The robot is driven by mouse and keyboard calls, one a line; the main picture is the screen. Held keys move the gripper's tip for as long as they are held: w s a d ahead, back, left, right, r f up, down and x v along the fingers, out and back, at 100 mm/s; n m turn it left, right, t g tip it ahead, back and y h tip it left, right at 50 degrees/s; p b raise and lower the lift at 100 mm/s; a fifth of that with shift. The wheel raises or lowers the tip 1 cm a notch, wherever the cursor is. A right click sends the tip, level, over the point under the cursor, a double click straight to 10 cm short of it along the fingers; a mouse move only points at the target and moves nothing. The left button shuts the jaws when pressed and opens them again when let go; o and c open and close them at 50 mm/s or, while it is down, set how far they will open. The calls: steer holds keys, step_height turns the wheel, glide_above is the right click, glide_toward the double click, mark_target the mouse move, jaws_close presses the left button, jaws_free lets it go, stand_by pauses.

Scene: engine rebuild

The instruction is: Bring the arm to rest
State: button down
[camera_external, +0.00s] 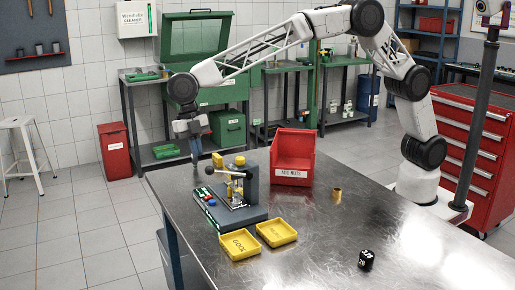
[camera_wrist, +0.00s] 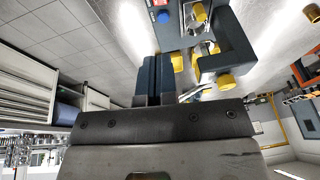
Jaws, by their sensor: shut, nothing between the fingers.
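My gripper (camera_external: 196,155) hangs from the raised arm, pointing down, over the far left edge of the metal table (camera_external: 330,235). It is just behind and left of the test fixture (camera_external: 240,212). Its two dark blue fingers are together and empty, also in the wrist view (camera_wrist: 156,62). The fixture has a dark base, a grey upright, yellow caps and a lever, and it also shows at the top of the wrist view (camera_wrist: 232,50). My gripper looks apart from it, though the exact gap is hard to judge.
A red bin (camera_external: 293,158) stands behind the fixture. Two yellow trays, a left one (camera_external: 240,245) and a right one (camera_external: 277,233), lie in front of it. A brass cylinder (camera_external: 337,194) and a black die (camera_external: 366,260) stand to the right, with clear tabletop around them.

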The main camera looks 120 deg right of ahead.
steer(key=shift+w+d+r, duration=0.1)
steer(key=shift+d+r, duration=0.1)
steer(key=shift+r, duration=0.25)
steer(key=s+a+r+m+t+h, duration=0.1)
steer(key=s+a+r+m, duration=0.2)
steer(key=s, duration=0.8)
steer(key=s+a+r+m, duration=0.25)
steer(key=s+r, duration=0.35)
steer(key=s, duration=0.5)
steer(key=s+a+r+m+t+h, duration=0.15)
steer(key=s+r+m, duration=0.25)
steer(key=s, duration=0.7)
steer(key=s+a+f+m, duration=0.1)
steer(key=s+f+m, duration=0.1)
steer(key=s, duration=0.9)
steer(key=s+f+m, duration=0.3)
steer(key=s, duration=0.9)
steer(key=s+a+f+m+t, duration=0.1)
steer(key=s+f+m, duration=0.2)
steer(key=s, duration=0.8)
steer(key=shift+s+a+f+h, duration=0.25)
steer(key=shift+s+a+h, duration=0.05)
steer(key=shift+s+h, duration=0.1)
